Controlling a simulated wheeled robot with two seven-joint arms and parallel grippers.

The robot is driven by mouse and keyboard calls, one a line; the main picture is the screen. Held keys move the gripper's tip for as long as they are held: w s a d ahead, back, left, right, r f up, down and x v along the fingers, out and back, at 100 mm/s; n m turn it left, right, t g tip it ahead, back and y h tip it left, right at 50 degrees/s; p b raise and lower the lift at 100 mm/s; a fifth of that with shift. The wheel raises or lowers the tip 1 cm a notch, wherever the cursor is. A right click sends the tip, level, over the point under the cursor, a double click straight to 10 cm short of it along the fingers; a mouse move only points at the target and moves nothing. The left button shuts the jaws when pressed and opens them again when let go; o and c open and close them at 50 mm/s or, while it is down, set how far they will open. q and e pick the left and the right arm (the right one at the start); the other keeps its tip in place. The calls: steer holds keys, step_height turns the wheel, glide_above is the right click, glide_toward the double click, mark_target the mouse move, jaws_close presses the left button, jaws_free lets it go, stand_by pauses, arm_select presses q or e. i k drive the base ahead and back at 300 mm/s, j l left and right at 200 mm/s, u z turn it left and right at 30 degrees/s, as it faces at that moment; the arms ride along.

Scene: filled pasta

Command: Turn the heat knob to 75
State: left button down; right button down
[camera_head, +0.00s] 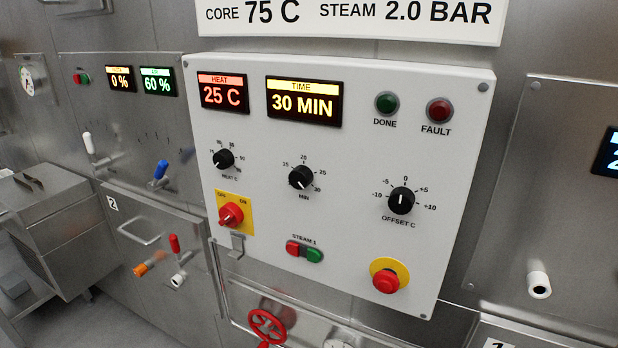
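The heat knob (224,159) is a small black dial at the left of the white control panel (350,250), labelled HEAT C, with a ring of small numbers around it. Its white pointer mark is too small to read exactly. The heat display (222,92) above it reads 25 C. A sign (350,16) above the panel reads CORE 75 C and STEAM 2.0 BAR. Neither of my grippers shows in the head view.
The space before the panel is clear.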

mark_target(223, 158)
steer(key=z, duration=0.35)
steer(key=j+z, duration=0.95)
steer(key=j, duration=0.2)
